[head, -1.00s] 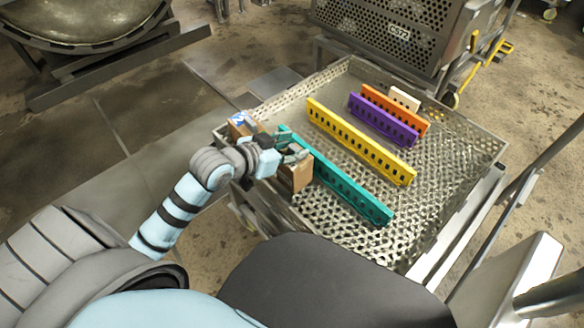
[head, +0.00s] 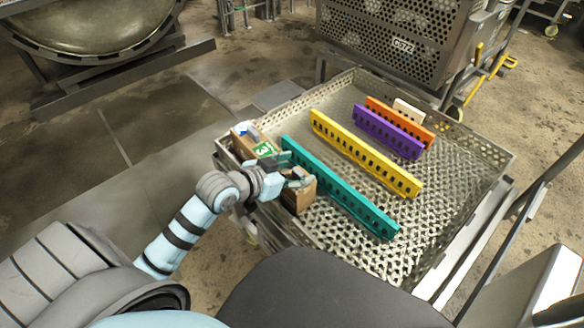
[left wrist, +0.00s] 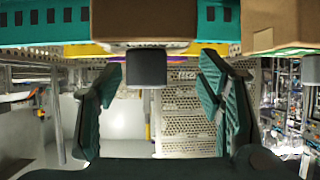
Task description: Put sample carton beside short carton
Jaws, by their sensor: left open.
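My left gripper (head: 290,172) is open and empty, just above the near left part of the tray. A brown carton (head: 301,200) stands close below it, beside the near side of the teal divider (head: 345,190), partly hidden by my fingers. A carton with a green label (head: 264,150) stands behind the gripper, and one with a blue and white mark (head: 243,130) stands farther along the tray's left edge. I cannot tell which is the sample or the short carton. In the left wrist view the fingers (left wrist: 165,100) are spread, with one carton (left wrist: 145,20) ahead and another (left wrist: 285,22) to the right.
The perforated metal tray (head: 440,195) also holds yellow (head: 365,153), purple (head: 388,132) and orange (head: 400,122) dividers and a small white block (head: 409,111). Free tray floor lies between the dividers and at the right. A perforated crate (head: 395,45) stands behind the tray.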

